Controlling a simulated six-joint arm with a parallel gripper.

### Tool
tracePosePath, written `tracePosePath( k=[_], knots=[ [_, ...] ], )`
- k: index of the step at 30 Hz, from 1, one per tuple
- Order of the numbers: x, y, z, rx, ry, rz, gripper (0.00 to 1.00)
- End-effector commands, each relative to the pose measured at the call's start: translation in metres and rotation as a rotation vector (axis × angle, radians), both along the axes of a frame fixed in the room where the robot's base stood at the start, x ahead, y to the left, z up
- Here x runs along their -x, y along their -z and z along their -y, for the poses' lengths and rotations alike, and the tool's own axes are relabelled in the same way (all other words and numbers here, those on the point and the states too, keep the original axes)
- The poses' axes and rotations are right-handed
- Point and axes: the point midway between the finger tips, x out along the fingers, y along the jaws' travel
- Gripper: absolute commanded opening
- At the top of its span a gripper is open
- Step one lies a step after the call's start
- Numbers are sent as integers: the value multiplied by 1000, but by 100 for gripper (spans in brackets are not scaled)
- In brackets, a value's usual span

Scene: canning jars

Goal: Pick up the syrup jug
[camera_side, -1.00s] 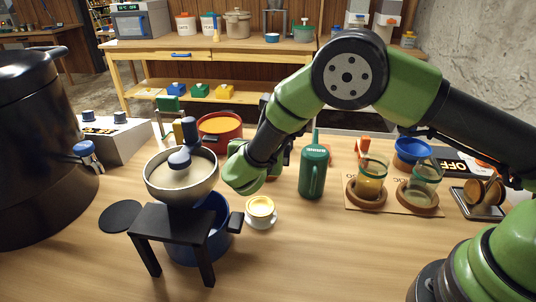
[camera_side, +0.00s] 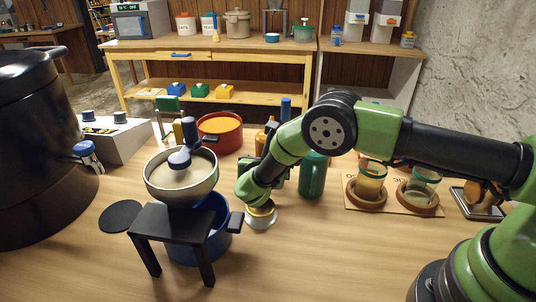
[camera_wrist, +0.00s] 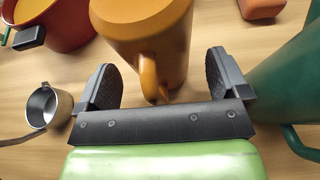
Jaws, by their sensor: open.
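An amber-orange jug (camera_wrist: 145,35), which I take to be the syrup jug, stands ahead of my gripper in the wrist view. Its handle (camera_wrist: 155,75) points toward me. My gripper (camera_wrist: 162,80) is open, with one finger on each side of the handle and no clear contact. In the side view a piece of the orange jug (camera_side: 261,141) shows behind my arm, which hides most of it and the fingers. A green jug (camera_side: 312,176) stands to its right; in the wrist view it is close to the right finger (camera_wrist: 290,85).
A small metal cup (camera_wrist: 50,106) is left of the left finger. A red pot (camera_side: 221,134) stands behind on the left. Jars in wooden rings (camera_side: 371,180) stand right.

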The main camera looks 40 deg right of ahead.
Motion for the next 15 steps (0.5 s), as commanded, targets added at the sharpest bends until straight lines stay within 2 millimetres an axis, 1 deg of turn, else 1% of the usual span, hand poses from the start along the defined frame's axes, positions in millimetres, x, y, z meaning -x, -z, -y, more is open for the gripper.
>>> tracePosePath(
  k=[1, 2, 3, 8, 9, 15],
  knots=[
    [0, 0, 0, 0, 0, 0, 93],
    [0, 0, 0, 0, 0, 0, 91],
    [0, 0, 0, 0, 0, 0, 82],
    [0, 0, 0, 0, 0, 0, 45],
    [0, 0, 0, 0, 0, 0, 36],
    [0, -1, 0, 0, 0, 1, 35]
  ],
)
